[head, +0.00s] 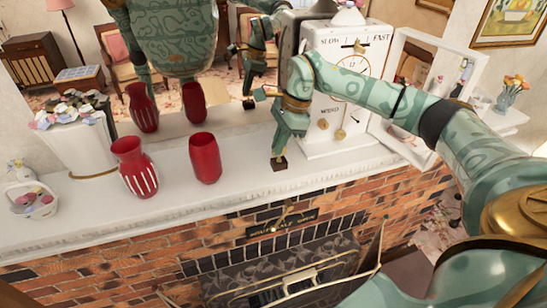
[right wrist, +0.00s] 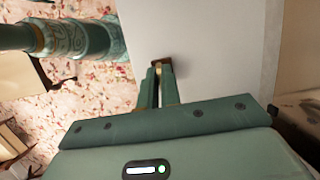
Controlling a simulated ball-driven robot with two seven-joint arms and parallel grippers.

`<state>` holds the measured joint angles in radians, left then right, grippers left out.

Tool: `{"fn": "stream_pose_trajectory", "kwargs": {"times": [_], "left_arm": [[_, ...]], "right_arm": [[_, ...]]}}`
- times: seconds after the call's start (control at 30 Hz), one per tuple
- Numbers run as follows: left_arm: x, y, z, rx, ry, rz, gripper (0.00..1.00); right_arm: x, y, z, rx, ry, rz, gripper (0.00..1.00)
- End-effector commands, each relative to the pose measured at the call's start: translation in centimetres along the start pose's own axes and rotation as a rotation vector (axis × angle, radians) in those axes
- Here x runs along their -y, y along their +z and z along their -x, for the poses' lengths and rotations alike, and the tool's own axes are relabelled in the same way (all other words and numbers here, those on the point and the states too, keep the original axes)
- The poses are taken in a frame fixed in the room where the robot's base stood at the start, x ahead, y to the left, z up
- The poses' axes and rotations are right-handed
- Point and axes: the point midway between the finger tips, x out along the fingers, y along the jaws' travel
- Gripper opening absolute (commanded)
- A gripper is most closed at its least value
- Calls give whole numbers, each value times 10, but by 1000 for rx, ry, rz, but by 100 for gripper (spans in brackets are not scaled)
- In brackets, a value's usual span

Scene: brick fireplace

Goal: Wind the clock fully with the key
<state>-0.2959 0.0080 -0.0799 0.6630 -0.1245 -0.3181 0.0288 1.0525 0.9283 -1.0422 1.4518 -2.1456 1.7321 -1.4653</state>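The white clock (head: 347,85) stands on the mantel with its dial facing me. Its glazed door (head: 425,85) is swung open to the right. Small brass-coloured fittings (head: 340,134) show on the lower front; I cannot tell whether one is the key. My right arm reaches across the clock's front. My right gripper (head: 279,160) points down just left of the clock, low over the mantel. In the right wrist view my right gripper (right wrist: 161,68) has its fingertips close together, with a brassy patch between them; I cannot tell whether this is held. My left gripper is out of view.
Red vases (head: 135,166) (head: 205,158) stand on the white mantel (head: 240,192) to the left, near a flower planter (head: 80,140). A mirror behind reflects me and the vases. A flower vase (head: 506,98) is at the right. The mantel front edge drops to brick.

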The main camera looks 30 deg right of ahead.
Motion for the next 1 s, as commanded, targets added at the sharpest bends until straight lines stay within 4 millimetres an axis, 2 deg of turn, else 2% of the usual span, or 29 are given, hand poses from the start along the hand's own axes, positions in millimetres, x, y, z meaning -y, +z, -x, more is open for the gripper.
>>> {"fn": "stream_pose_trajectory", "kwargs": {"times": [1.0], "left_arm": [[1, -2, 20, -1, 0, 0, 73]], "right_arm": [[0, 6, 19, 0, 0, -1, 0]]}}
